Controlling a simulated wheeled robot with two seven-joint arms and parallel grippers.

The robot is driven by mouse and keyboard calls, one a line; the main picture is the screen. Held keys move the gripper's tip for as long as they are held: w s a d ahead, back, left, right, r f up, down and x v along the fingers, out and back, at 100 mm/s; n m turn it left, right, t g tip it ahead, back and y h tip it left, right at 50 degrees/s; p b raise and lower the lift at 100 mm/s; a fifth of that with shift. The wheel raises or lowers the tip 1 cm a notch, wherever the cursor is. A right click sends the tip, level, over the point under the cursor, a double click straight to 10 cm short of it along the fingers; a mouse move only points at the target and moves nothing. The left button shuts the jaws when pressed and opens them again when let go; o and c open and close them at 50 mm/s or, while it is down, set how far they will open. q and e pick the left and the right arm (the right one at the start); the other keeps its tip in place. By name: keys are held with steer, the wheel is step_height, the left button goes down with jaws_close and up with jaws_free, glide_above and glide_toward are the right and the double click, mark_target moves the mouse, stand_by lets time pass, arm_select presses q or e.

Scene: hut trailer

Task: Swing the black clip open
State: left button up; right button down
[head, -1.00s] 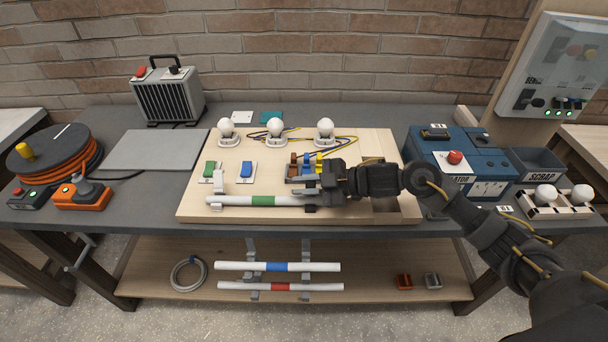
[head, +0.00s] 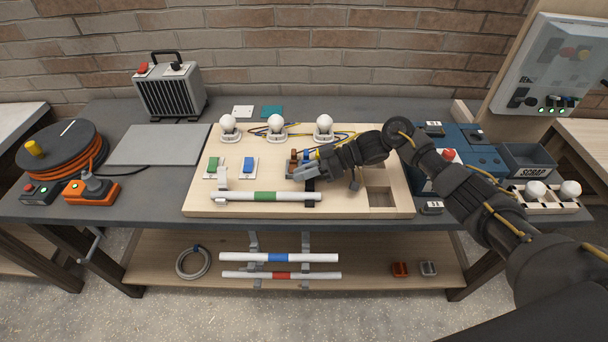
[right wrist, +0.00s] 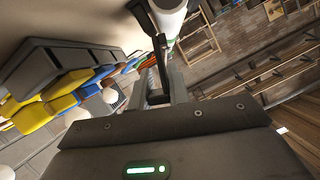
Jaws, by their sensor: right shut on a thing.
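The black clip (head: 311,203) is at the right end of the white tube with the green band (head: 265,196), near the front of the light wooden board. A dark arm of the clip reaches back from the tube toward my right gripper (head: 297,172). In the right wrist view, a black bar (right wrist: 159,52) runs from beside the white tube (right wrist: 168,20) down between the fingers, and my right gripper is shut on it. The gripper's wrist partly hides the clip's far end in the head view. My left gripper is not in view.
The wooden board (head: 340,209) also holds a white clip (head: 222,180), green and blue switches, white bulbs and terminal blocks close behind the gripper. A blue case (head: 480,160) stands to the right.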

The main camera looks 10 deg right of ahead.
steer(key=shift+w+f+m+g+b, duration=0.2)
steer(key=shift+w+m+g+b, duration=0.1)
steer(key=shift+m+b, duration=0.3)
stand_by(0.3)
steer(key=c, duration=1.6)
jaws_free()
steer(key=shift+d, duration=0.1)
steer(key=b+v, duration=0.1)
steer(key=v, duration=0.2)
steer(key=b+v, duration=0.1)
steer(key=v, duration=0.2)
steer(key=b+v, duration=0.1)
steer(key=v, duration=0.2)
steer(key=shift+d+f+b, duration=0.1)
steer(key=shift+d+b, duration=0.3)
steer(key=shift+d, duration=0.5)
steer(key=shift+r, duration=0.25)
